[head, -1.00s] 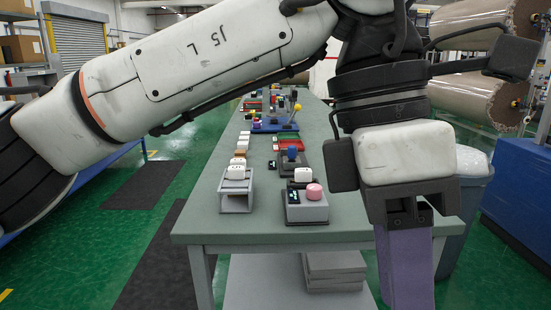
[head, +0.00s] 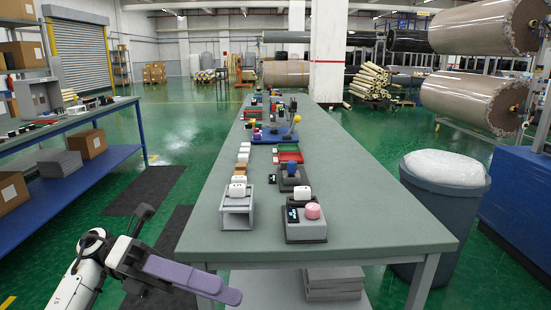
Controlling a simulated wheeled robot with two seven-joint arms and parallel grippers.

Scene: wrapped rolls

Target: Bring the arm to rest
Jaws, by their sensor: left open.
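My left arm comes in at the lower left of the head view. Its gripper (head: 224,291) has long purple fingers that point right, past the near left corner of the long grey-green table (head: 380,215) in the picture. The fingers are open, and I see nothing held between them. The gripper appears in front of the table's near edge, apart from the things on top. My right arm and gripper are not in view.
On the table stand a grey stand with white blocks (head: 237,190), a device with a pink roll (head: 313,211) and a blue tray (head: 270,135). A grey bin (head: 440,215) stands right, a blue bench (head: 90,180) left. The table's right half is clear.

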